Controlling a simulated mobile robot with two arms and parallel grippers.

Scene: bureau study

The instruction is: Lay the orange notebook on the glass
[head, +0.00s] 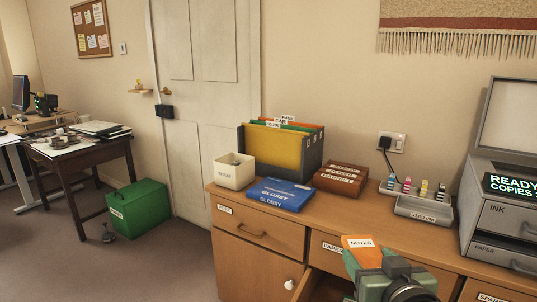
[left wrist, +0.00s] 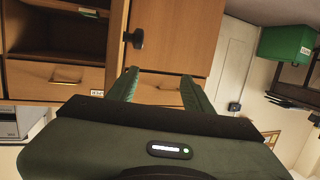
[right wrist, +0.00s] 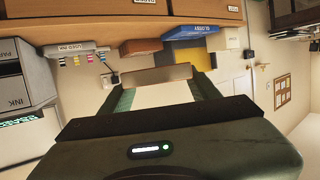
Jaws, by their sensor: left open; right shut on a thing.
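The orange notebook (head: 361,250), with a white NOTES label, is held in my right gripper (head: 372,268), which is shut on it above the front edge of the cabinet top. In the right wrist view the notebook (right wrist: 157,74) shows as a narrow tan edge between the fingertips. The copier (head: 500,215) stands at the right with its lid (head: 510,115) raised. Its glass cannot be made out from this angle. My left gripper (left wrist: 158,82) is open and empty before the cabinet front, and out of the head view.
A drawer (head: 318,286) stands open below. A green box (head: 138,205) is on the floor.

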